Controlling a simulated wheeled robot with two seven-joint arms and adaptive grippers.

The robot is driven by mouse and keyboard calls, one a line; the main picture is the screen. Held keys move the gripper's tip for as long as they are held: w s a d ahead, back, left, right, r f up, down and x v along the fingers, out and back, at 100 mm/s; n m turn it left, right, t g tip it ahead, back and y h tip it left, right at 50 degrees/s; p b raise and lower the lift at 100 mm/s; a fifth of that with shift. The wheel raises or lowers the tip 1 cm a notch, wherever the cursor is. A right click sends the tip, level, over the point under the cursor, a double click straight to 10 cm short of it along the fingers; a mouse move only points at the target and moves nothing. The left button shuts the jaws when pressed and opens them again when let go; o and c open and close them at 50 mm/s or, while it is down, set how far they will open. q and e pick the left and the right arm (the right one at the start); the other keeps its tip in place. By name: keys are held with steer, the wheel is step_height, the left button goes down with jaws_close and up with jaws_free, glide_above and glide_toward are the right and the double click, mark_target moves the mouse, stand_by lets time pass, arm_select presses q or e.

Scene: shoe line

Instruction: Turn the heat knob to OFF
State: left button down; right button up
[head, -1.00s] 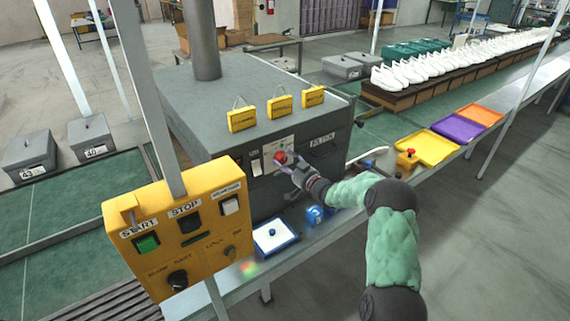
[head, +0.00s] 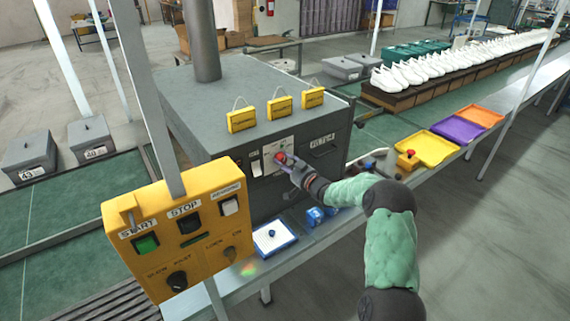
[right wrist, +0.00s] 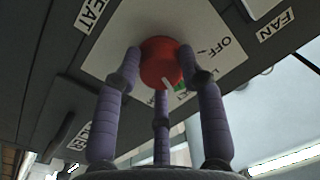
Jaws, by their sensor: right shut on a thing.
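The red heat knob (right wrist: 160,62) sits on a white dial plate (right wrist: 205,30) marked OFF, with part of a HEAT label beside it in the right wrist view. In the head view the knob (head: 280,157) is on the front of the grey machine (head: 262,110). My right gripper (right wrist: 160,75) has its purple-grey fingers around the knob and is shut on it; it also shows in the head view (head: 290,166). A white pointer mark on the knob faces down in the wrist picture, near a green patch, away from OFF. My left gripper is not in view.
A yellow control box (head: 185,228) with START and STOP buttons stands at the front left. Below the machine, a blue-edged white tray (head: 275,238) and blue items (head: 316,215) lie on the ledge. Yellow (head: 430,148), purple and orange trays stand further right.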

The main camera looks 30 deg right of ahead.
steer(key=n+b, duration=0.1)
steer(key=n, duration=0.1)
steer(key=f+n+b, duration=0.1)
steer(key=n+b, duration=0.1)
steer(key=shift+a+b, duration=0.1)
steer(key=shift+b, duration=0.2)
steer(key=shift+r+n+g+h+b, duration=0.1)
steer(key=shift+n+g+h+b, duration=0.2)
steer(key=shift+n+b, duration=2.2)
steer(key=shift+r+n+g+h+b, duration=0.1)
steer(key=shift+n+h+b, duration=0.3)
steer(key=shift+n+b, duration=2.1)
steer(key=shift+s+n+p, duration=0.1)
steer(key=shift+n+p, duration=0.25)
steer(key=shift+n, duration=0.15)
steer(key=o, duration=1.1)
steer(key=shift+d, duration=0.2)
steer(key=shift+o, duration=0.2)
steer(key=shift+r, duration=0.2)
